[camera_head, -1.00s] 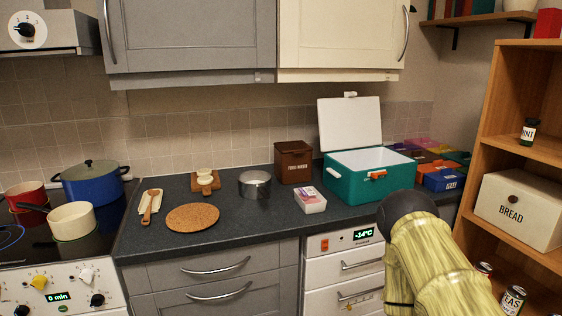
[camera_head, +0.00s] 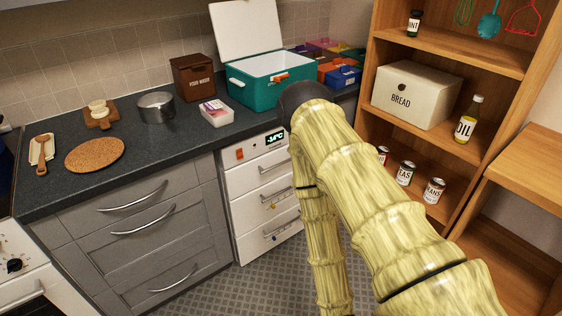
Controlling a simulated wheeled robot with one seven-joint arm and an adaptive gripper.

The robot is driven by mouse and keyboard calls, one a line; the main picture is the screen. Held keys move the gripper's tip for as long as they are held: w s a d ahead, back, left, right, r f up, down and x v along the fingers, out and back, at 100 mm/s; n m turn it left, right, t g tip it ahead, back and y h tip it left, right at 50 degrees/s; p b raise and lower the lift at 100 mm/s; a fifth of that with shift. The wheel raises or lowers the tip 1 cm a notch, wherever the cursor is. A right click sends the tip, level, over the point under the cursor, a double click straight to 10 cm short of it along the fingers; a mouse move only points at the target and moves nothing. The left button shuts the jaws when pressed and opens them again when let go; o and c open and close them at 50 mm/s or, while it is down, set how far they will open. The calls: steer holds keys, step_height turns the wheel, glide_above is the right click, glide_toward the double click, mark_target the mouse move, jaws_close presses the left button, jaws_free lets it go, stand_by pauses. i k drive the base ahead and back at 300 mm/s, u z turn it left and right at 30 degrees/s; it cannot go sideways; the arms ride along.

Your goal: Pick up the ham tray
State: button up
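A small white tray with a pink and purple top (camera_head: 216,111) lies on the dark counter, in front of the teal cool box. It looks like the ham tray, but its label is too small to read. My pale, bamboo-patterned arm crosses the right half of the view, with its dark joint beside the cool box. The end of my arm runs out of the bottom of the picture, so my gripper is not seen. Nothing covers the tray.
The teal cool box (camera_head: 262,92) stands open behind the tray. A brown food-waste bin (camera_head: 193,77), a steel pot (camera_head: 156,107) and a cork mat (camera_head: 95,155) stand left. A wooden shelf (camera_head: 450,50) with a bread box (camera_head: 412,95) is right. Floor (camera_head: 215,285) shows clear below the drawers.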

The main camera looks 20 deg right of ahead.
mark_target(217, 112)
steer(key=u, duration=0.2)
steer(key=k, duration=0.25)
steer(key=u, duration=1)
steer(key=k, duration=1.05)
steer(key=u, duration=0.85)
steer(key=i, duration=1.2)
steer(key=z, duration=0.6)
steer(key=i, duration=1.6)
steer(key=z, duration=1.85)
steer(key=i, duration=0.75)
steer(key=z, duration=0.8)
